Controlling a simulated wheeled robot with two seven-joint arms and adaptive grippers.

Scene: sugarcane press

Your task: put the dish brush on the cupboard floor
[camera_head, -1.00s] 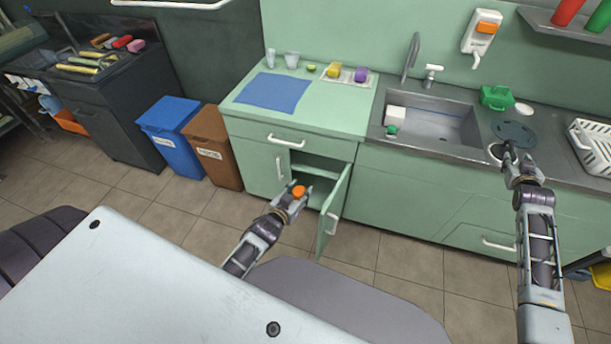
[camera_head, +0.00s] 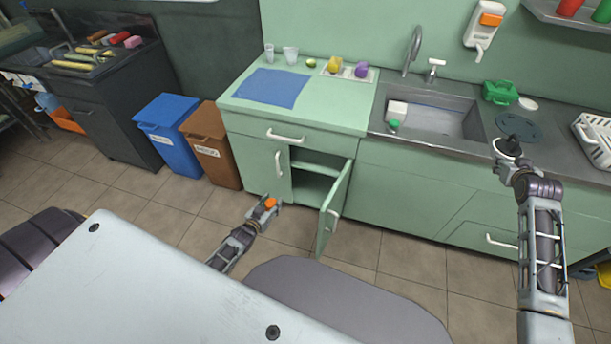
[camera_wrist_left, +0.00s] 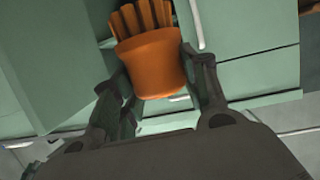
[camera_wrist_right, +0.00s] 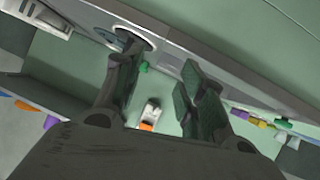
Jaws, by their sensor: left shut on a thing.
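My left gripper (camera_head: 266,206) is shut on an orange dish brush (camera_wrist_left: 152,62), whose thick prong-like bristles show in the left wrist view. The brush also shows as an orange spot in the head view (camera_head: 270,203). It is held in the air in front of the green cupboard, left of the open door (camera_head: 334,208). The cupboard floor (camera_head: 312,190) shows through the opening, below a shelf. My right gripper (camera_wrist_right: 158,85) is open and empty, at the counter's front edge near the sink.
The cupboard door stands out into the room, to the right of the opening. A brown bin (camera_head: 211,150) and a blue bin (camera_head: 166,128) stand left of the cupboard. A sink (camera_head: 432,118) and a dark round disc (camera_head: 519,128) are on the right counter.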

